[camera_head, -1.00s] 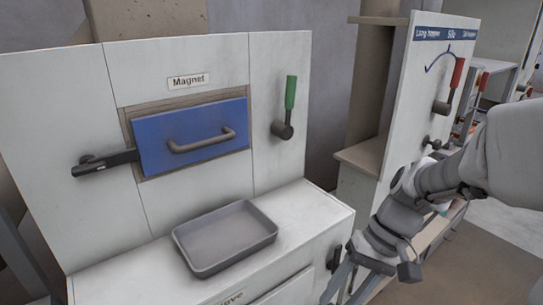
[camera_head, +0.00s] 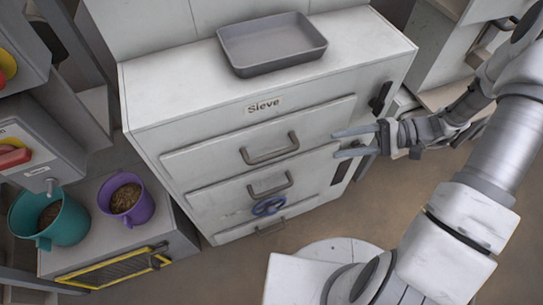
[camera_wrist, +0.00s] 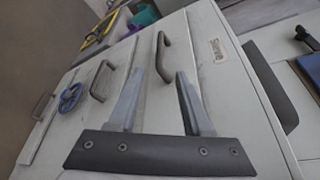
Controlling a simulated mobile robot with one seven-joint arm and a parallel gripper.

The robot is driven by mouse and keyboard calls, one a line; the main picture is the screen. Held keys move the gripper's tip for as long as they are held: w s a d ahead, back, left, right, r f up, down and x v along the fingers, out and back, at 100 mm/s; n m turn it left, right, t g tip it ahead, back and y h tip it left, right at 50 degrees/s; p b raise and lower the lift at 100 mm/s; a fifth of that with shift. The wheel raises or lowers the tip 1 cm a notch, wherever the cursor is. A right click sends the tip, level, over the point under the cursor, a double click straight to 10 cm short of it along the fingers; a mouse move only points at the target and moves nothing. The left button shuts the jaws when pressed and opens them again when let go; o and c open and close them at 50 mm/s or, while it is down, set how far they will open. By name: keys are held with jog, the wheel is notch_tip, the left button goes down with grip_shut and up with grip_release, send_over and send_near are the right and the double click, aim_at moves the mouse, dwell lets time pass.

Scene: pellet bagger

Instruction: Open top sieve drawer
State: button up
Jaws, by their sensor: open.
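The top sieve drawer (camera_head: 215,153) is the uppermost front in the white cabinet, under the "Sieve" label. It looks shut. Its grey bar handle (camera_head: 270,150) also shows in the wrist view (camera_wrist: 163,58), just beyond my fingertips. My gripper (camera_head: 336,145) is open and empty at the right of the cabinet front, its fingers pointing left toward the drawer. In the wrist view, the two fingers (camera_wrist: 162,75) stand apart, with nothing between them. I cannot tell the exact gap to the drawer front.
Lower drawers have handles (camera_head: 270,187); a blue wheel-shaped part (camera_head: 268,206) sits on a lower front. Black latches (camera_head: 380,97) are at the cabinet's right. A grey tray (camera_head: 272,45) lies on top. Teal (camera_head: 62,224) and purple (camera_head: 141,212) pellet-filled containers stand left. Floor before the cabinet looks clear.

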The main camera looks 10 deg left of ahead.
aim_at(282, 154)
jog(key=b+x, duration=0.1)
jog(key=x, duration=1.6)
jog(key=shift+a+f+b, duration=0.1)
jog(key=shift+a+b, duration=0.1)
jog(key=shift+b, duration=0.1)
grip_shut()
jog(key=shift+w, duration=0.1)
dwell(0.5)
